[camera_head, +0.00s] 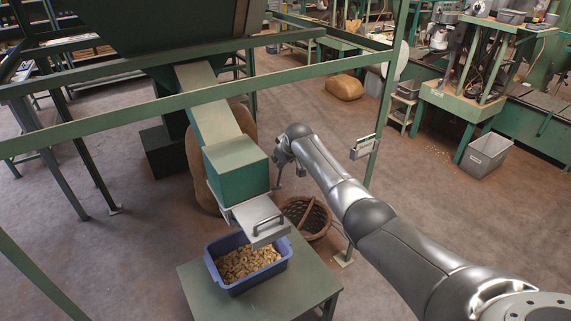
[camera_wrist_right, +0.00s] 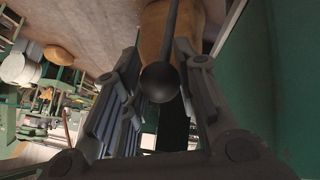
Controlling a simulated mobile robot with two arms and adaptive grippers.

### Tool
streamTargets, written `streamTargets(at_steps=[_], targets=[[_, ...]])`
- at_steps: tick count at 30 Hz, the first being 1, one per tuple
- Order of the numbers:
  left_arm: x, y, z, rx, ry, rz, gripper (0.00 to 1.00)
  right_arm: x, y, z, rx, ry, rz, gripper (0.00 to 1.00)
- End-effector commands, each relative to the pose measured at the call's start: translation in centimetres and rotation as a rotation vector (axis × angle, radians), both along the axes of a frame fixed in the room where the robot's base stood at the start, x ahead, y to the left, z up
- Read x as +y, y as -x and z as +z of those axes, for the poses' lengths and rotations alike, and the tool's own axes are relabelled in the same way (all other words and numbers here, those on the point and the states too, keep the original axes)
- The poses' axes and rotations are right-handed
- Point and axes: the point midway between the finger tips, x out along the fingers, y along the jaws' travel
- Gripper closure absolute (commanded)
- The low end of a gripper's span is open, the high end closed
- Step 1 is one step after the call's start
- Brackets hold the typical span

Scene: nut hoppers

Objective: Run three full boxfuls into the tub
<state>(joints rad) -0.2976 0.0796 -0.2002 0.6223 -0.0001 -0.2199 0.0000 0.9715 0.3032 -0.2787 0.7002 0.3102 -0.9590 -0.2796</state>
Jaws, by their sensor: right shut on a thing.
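The blue-purple tub (camera_head: 226,284) stands on a green stand under the chute mouth, with a layer of tan nuts (camera_head: 247,262) in it. The green box (camera_head: 238,168) sits at the lower end of the sloping chute (camera_head: 212,108). A grey metal gate with a handle (camera_head: 262,226) is at the box's front, over the tub. My right gripper (camera_head: 284,156) is beside the box at its far right side. In the wrist view my right gripper (camera_wrist_right: 164,68) is shut on a dark lever with a ball knob (camera_wrist_right: 160,82). The box's inside is hidden. My left gripper is out of view.
The green stand (camera_head: 300,283) has bare top right of the tub. A wicker basket (camera_head: 313,220) is on the floor behind it. Green frame rails (camera_head: 180,102) cross in front of the chute, and a post carries a small bracket (camera_head: 363,147). A grey bin (camera_head: 486,155) stands at right.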

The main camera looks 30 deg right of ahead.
Motion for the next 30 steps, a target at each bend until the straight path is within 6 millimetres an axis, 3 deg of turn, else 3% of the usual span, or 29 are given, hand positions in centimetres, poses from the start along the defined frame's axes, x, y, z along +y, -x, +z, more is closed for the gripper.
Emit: streamTargets(at_steps=[19,20,21,25,30], targets=[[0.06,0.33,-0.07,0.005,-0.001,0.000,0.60,0.09,-0.62,0.86,-0.016,0.000,0.002,1.00],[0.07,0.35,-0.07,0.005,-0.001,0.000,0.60,0.09,-0.62,0.88,-0.016,0.001,0.002,0.70],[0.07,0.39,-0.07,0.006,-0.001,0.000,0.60,0.08,-0.61,0.87,-0.016,-0.001,0.002,0.65],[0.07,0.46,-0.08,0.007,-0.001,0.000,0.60,0.06,-0.48,0.63,-0.010,0.000,0.001,0.49],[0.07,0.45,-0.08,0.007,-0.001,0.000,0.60,0.03,-0.38,0.43,-0.006,0.001,0.000,0.49]])
